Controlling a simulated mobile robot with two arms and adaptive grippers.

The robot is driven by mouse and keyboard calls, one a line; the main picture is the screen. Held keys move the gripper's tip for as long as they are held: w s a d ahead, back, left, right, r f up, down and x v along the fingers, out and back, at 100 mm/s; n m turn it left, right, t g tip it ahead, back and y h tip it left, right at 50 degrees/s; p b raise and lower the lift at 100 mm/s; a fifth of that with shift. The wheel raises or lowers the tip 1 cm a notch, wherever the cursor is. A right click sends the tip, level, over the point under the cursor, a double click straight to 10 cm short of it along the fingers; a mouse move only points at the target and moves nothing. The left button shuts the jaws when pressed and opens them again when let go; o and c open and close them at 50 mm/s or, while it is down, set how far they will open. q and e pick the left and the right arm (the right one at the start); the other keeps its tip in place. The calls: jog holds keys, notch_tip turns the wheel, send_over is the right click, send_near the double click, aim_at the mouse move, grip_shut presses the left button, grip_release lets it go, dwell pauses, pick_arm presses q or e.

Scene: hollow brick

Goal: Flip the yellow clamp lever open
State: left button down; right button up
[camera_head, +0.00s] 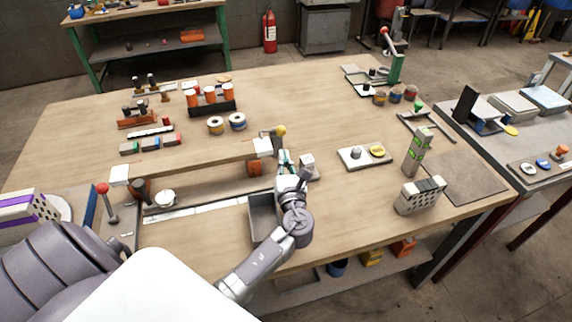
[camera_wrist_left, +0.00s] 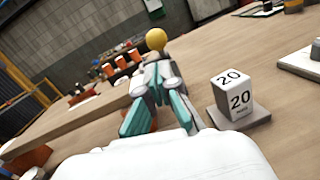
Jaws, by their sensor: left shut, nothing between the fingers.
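The yellow clamp lever ends in a round yellow knob (camera_head: 280,130), which stands just beyond my left gripper in the head view. In the left wrist view the yellow knob (camera_wrist_left: 156,40) shows upright above the fingertips. My left gripper (camera_head: 286,160) is shut and empty, with teal pads that also show in the left wrist view (camera_wrist_left: 158,80). The fingers hide the lower lever and most of the clamp body. I cannot tell whether the fingertips touch the lever. My right gripper is not in view.
A white block marked 20 (camera_wrist_left: 236,97) stands on a grey plate right of the gripper. A grey bin (camera_head: 262,222) lies under my forearm. An orange-and-white block (camera_head: 262,147) is just left of the fingers. The wooden table (camera_head: 330,110) is clear beyond the lever.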

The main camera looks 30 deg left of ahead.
aim_at(278, 129)
pick_arm(q)
jog(key=x, duration=0.4)
jog(key=shift+w+a, duration=0.25)
jog(key=shift+w, duration=0.05)
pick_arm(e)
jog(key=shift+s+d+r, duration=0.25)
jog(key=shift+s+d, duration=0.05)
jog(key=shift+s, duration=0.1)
